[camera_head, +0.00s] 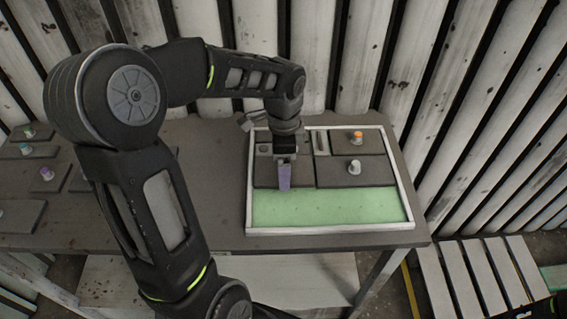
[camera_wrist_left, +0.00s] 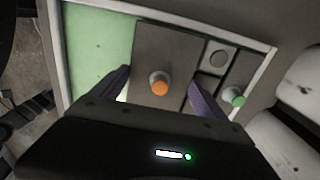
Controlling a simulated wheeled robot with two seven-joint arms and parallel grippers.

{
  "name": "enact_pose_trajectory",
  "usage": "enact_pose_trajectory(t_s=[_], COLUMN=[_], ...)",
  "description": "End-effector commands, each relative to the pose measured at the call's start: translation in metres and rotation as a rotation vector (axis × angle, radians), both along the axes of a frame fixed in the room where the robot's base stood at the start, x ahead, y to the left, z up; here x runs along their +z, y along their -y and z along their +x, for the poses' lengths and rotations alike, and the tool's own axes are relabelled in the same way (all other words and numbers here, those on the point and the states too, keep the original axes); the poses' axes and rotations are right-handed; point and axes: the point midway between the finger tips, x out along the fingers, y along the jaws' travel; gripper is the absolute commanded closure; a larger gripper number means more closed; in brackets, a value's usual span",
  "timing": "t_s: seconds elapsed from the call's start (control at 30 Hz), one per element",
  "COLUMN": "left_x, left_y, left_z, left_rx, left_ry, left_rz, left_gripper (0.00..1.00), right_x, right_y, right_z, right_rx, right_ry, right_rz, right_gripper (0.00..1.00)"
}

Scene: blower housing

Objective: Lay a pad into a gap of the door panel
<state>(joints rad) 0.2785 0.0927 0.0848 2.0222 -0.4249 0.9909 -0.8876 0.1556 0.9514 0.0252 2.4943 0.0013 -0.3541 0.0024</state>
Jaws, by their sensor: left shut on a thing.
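The door panel is a white-framed tray (camera_head: 330,231) on the table with a pale green floor. The green floor (camera_head: 330,207) is bare along its front strip. My left gripper (camera_head: 284,180) is over the panel's left side, its purple fingers at opposite edges of a dark pad with an orange knob. That pad (camera_head: 264,176) also shows in the left wrist view (camera_wrist_left: 165,50), with its knob between the fingers. It lies level inside the frame; I cannot tell whether it touches the floor. My gripper hides its knob in the head view.
A dark pad with a white knob (camera_head: 355,168) and another with an orange knob (camera_head: 358,136) fill the panel's right side. A narrow pad with a green knob (camera_wrist_left: 236,97) is behind the held pad. Several knobbed pads (camera_head: 45,175) lie on the table at left.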

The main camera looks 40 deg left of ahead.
Motion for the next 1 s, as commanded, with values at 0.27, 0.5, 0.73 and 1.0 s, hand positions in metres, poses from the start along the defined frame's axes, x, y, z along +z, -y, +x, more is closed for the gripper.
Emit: enact_pose_trajectory(t_s=[0.27, 0.5, 0.73, 1.0], left_x=[-0.0067, -0.0080, -0.0086, -0.0089], left_y=[0.0014, 0.0014, 0.0009, 0.0005], left_z=[-0.0043, -0.0048, -0.0050, -0.0051], left_rx=[0.000, 0.000, 0.001, 0.002], left_ry=[-0.016, -0.018, -0.019, -0.019], left_rz=[-0.006, -0.006, -0.005, -0.005], left_gripper=[0.10, 0.00, 0.00, 0.00], right_x=[-0.0013, -0.0016, -0.0018, -0.0019], right_y=[0.0000, 0.0000, -0.0001, 0.0000], right_z=[0.0000, 0.0000, 0.0000, 0.0000], right_rx=[0.000, 0.000, 0.000, 0.000], right_ry=[0.000, 0.000, 0.000, 0.000], right_rz=[0.000, 0.000, 0.000, 0.000], right_gripper=[0.64, 0.64, 0.64, 0.64])
